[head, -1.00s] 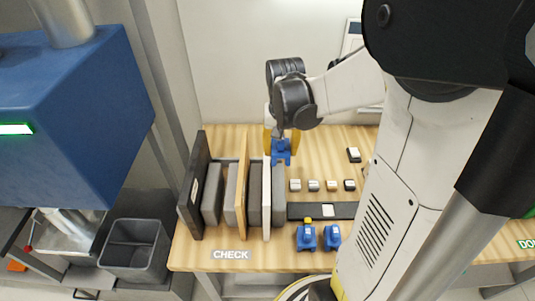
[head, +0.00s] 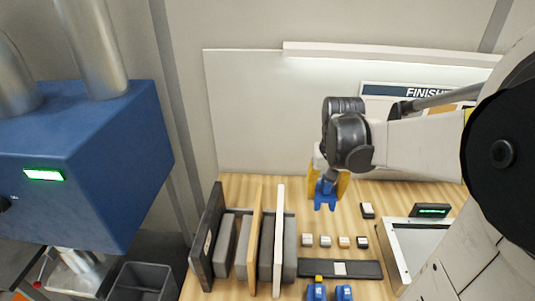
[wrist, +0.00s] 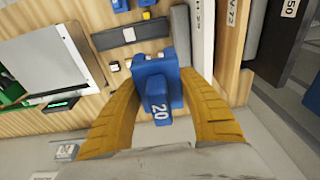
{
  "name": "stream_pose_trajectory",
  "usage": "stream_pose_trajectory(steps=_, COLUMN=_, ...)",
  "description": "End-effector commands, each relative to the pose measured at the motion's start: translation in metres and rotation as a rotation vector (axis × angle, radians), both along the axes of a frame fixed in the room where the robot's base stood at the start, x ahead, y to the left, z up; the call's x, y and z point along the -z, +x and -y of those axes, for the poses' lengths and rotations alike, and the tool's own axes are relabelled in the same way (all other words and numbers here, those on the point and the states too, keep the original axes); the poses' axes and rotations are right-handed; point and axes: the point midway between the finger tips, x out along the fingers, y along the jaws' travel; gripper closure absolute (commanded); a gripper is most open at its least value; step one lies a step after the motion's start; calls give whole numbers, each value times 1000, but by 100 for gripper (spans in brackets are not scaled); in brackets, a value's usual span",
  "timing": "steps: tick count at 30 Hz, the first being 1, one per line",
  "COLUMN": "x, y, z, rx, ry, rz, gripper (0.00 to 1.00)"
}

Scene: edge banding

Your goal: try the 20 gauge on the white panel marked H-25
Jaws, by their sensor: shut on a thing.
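My gripper (head: 328,180) has yellow fingers and is shut on a blue gauge (head: 325,195). In the wrist view the gauge (wrist: 157,100) shows the number 20 between the fingertips. The white panel (head: 279,245) stands upright on edge in the row of panels, left of the gauge and apart from it in the head view. It also shows in the wrist view (wrist: 203,45), where its label is too small to read surely. Two more blue gauges (head: 316,291) and (head: 344,292) stand at the front of the bench.
A wooden panel (head: 256,240) and a dark panel (head: 206,240) stand left of the white panel, with grey blocks between. Several small light blocks (head: 325,241) and a black strip (head: 365,269) lie right of the row. Bare bench lies beneath the gauge.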

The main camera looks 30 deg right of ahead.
Motion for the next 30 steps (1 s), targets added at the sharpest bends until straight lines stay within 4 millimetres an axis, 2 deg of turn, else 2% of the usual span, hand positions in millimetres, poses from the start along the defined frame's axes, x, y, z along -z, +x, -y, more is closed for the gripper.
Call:
stream_pose_trajectory(steps=15, x=-35, y=0, z=0, rx=0, ry=0, rz=0, gripper=93)
stream_pose_trajectory(steps=30, x=-35, y=0, z=0, rx=0, ry=0, rz=0, gripper=93)
